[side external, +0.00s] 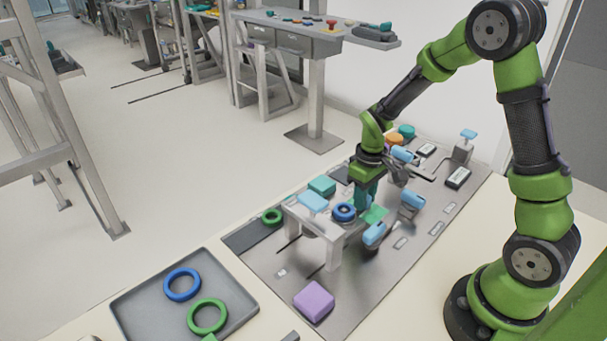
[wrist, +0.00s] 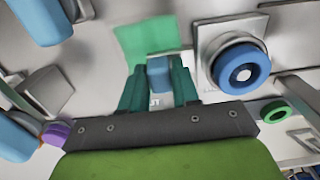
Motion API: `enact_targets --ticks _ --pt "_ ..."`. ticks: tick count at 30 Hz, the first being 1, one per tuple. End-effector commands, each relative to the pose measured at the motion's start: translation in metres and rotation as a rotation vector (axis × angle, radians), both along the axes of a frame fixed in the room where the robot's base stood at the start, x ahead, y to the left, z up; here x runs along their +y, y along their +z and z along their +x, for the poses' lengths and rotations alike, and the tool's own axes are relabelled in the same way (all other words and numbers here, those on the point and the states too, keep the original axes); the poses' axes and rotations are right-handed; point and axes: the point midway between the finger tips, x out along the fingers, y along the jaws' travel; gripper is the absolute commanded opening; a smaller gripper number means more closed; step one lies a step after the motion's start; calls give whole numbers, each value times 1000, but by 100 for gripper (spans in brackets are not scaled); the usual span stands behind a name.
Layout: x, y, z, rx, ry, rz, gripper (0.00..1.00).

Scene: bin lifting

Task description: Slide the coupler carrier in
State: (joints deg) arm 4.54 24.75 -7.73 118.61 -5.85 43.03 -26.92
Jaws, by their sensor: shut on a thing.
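My gripper (wrist: 160,88) points down at the metal work plate. Its teal fingers are shut on a small blue block (wrist: 160,74), which may be part of the coupler carrier; I cannot tell. In the side external view the fingers (side external: 364,200) are low over the plate, and the held block is hidden. A flat green patch (side external: 376,214) lies beside the fingers; it also shows in the wrist view (wrist: 146,40). A blue ring (side external: 343,211) sits on a pale raised fixture just left of the fingers. In the wrist view this ring (wrist: 241,68) is right of the gripper.
Light-blue-topped clamps (side external: 374,234) and (side external: 412,199) stand close to the fingers. A green ring (side external: 272,216) and a purple block (side external: 314,300) are on the plate. A grey tray (side external: 238,322) with loose rings lies at front left. The plate's front right is fairly clear.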

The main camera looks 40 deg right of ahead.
Motion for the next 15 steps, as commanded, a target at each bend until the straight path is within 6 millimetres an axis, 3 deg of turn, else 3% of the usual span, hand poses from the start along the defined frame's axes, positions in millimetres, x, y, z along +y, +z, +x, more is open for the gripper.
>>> enact_targets --ticks 1,7,11,15 --pt "18 1 1 -3 12 2 0" --pt "75 1 1 -3 12 1 0" --pt "98 1 1 -4 7 1 0" --pt "107 1 1 -5 3 1 0"
